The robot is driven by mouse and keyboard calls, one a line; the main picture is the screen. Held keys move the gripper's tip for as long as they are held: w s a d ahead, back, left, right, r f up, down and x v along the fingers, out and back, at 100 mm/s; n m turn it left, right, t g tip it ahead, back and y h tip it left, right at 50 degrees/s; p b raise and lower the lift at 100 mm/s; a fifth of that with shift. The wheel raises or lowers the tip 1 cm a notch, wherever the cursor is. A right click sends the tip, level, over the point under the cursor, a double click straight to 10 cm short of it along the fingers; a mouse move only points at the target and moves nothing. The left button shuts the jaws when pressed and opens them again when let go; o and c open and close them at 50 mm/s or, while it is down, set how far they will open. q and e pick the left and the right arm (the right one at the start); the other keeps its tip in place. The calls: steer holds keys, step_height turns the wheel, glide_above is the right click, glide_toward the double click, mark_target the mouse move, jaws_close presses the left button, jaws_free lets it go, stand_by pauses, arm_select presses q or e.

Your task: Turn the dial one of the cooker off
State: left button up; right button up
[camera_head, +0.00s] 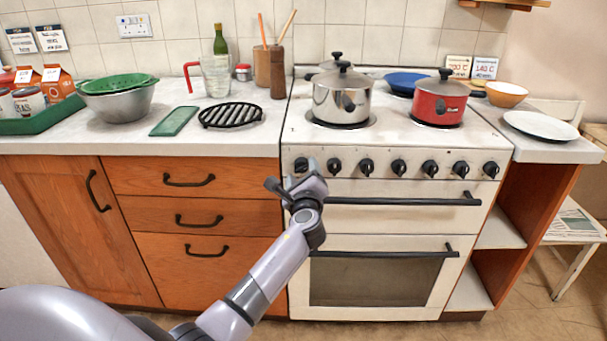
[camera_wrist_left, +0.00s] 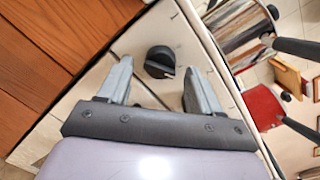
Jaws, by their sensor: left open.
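The white cooker (camera_head: 400,215) has a row of several black dials along its front panel. The leftmost dial (camera_head: 301,164) sits just above and behind my left gripper (camera_head: 289,178), which partly crowds it. In the left wrist view a black dial (camera_wrist_left: 160,62) with a raised grip bar sits between the two open fingers of my left gripper (camera_wrist_left: 158,74). A gap shows on both sides of the dial, and I see no clear contact. How far the fingertips are from the panel is hard to tell. My right gripper is not in view.
A steel pot (camera_head: 341,97) and a red pot (camera_head: 440,101) stand on the hob. The oven door handles (camera_head: 400,200) jut out below the dials. Wooden drawers (camera_head: 200,178) and a worktop (camera_head: 60,143) with a black trivet (camera_head: 231,114) adjoin on the left.

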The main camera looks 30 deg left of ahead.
arm_select(q)
steer(key=shift+w+a, duration=0.3)
steer(key=shift+w, duration=0.1)
steer(key=c, duration=1)
